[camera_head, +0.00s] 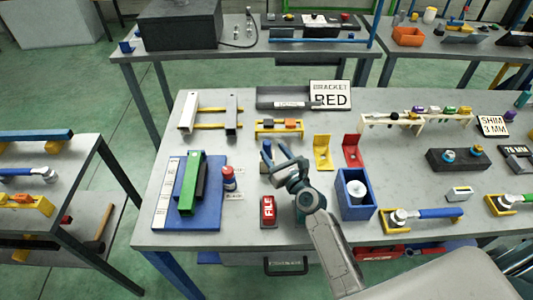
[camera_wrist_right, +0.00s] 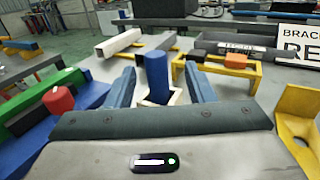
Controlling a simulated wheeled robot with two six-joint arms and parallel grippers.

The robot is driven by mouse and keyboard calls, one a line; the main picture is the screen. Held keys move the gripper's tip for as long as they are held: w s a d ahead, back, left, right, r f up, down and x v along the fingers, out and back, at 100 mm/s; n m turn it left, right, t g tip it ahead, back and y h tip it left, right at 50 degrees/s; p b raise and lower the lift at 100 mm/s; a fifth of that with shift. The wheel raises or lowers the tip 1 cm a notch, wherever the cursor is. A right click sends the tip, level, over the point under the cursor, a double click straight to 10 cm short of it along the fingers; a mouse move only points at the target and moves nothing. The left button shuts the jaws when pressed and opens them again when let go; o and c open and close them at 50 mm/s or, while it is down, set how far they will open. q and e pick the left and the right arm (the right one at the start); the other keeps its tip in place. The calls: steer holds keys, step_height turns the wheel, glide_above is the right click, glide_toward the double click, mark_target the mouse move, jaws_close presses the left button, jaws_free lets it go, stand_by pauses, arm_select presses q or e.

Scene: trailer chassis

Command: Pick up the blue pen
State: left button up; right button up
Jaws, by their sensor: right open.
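The blue pen (camera_wrist_right: 157,75) looks like a thick blue cylinder. It stands upright in a small pale holder (camera_wrist_right: 172,98) in the right wrist view. In the head view a bit of blue (camera_head: 266,147) shows at the far side of my right gripper (camera_head: 275,156), which partly hides it. My right gripper is open. In the wrist view its two blue fingers are on either side of the pen, with gaps on both sides. My left gripper is not in view.
A red FILE block (camera_head: 268,210) and a blue bin (camera_head: 355,205) stand near my right wrist. A red-capped bottle (camera_head: 229,179) and a green bar (camera_head: 190,183) are to the left. A yellow rack (camera_head: 279,127) is behind, and yellow (camera_head: 322,152) and red (camera_head: 352,150) brackets are to the right.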

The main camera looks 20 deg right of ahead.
mark_target(269, 148)
steer(key=w, duration=0.1)
steer(key=w+a, duration=0.1)
steer(key=w, duration=0.1)
steer(key=shift+w+f, duration=0.1)
steer(key=shift+w, duration=0.2)
steer(key=shift+w+a, duration=0.1)
steer(key=shift+w, duration=0.2)
steer(key=shift+w+f, duration=0.1)
steer(key=shift+c, duration=0.2)
steer(key=c, duration=0.8)
steer(key=shift+c, duration=1)
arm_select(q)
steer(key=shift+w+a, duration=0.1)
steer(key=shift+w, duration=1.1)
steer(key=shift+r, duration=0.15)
